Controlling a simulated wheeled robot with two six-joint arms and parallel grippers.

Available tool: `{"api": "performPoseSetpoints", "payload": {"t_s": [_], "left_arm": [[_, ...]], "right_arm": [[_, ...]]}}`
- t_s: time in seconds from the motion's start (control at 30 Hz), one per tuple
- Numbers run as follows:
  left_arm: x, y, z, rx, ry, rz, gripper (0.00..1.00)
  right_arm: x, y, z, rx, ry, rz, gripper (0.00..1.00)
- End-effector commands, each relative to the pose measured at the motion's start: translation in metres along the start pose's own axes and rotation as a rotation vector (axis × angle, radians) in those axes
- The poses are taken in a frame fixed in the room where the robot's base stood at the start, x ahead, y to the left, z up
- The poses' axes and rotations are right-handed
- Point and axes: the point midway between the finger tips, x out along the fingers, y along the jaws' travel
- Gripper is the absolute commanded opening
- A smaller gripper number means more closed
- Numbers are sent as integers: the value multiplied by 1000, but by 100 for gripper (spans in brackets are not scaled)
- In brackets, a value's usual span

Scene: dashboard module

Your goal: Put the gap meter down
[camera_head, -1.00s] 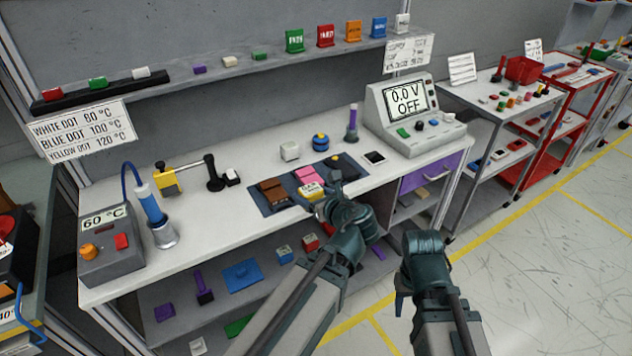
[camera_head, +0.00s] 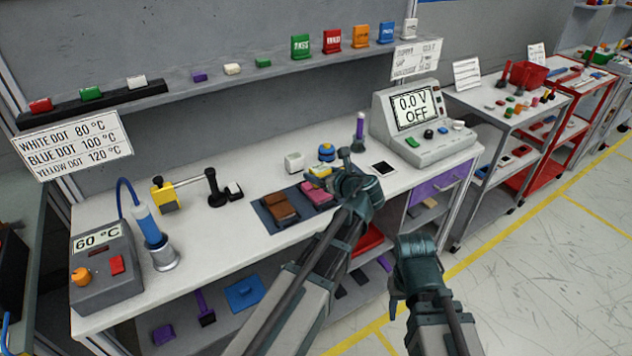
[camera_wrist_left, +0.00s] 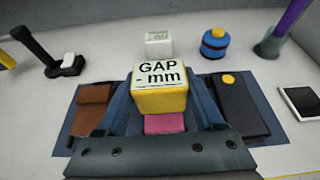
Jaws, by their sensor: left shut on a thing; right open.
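The gap meter, a yellow block with a white top face reading "GAP - mm", is large in the left wrist view (camera_wrist_left: 160,88). My left gripper (camera_head: 340,172) is shut on it above the dark mat (camera_head: 270,218); the wrist view cannot settle whether it touches what is below. In the head view the meter (camera_head: 319,171) is mostly hidden by the gripper. A pink block (camera_wrist_left: 164,123) shows just below the meter in the wrist view. My right gripper (camera_head: 397,290) is open and empty in front of the bench.
On the mat lie a brown block (camera_wrist_left: 93,98) and a dark block with a yellow dot (camera_wrist_left: 240,103). Behind stand a white cube (camera_head: 294,162) and a blue-yellow round piece (camera_head: 327,151). A black-tipped stand (camera_head: 214,192) is left. Bare bench (camera_head: 235,240) lies left of the mat.

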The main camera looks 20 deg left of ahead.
Motion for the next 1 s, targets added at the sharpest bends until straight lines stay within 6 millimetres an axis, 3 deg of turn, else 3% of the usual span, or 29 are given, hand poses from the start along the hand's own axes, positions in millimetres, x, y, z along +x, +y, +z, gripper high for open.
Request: {"api": "performPoseSetpoints", "payload": {"t_s": [0.17, 0.4, 0.87, 0.9, 1.0], "left_arm": [[2, 1, -8, 0, 0, 0, 5], [13, 1, -33, 1, 0, -2, 5], [15, 1, -37, 1, 0, -3, 5], [14, 1, -35, 1, 0, -3, 77], [14, 1, -35, 1, 0, -2, 95]], "right_arm": [[8, -1, 0, 0, 0, 0, 50], [36, -3, -2, 0, 0, 0, 50], [40, -4, -2, 0, 0, 0, 50], [38, -4, -2, 0, 0, 0, 50], [38, -4, -2, 0, 0, 0, 50]]}}
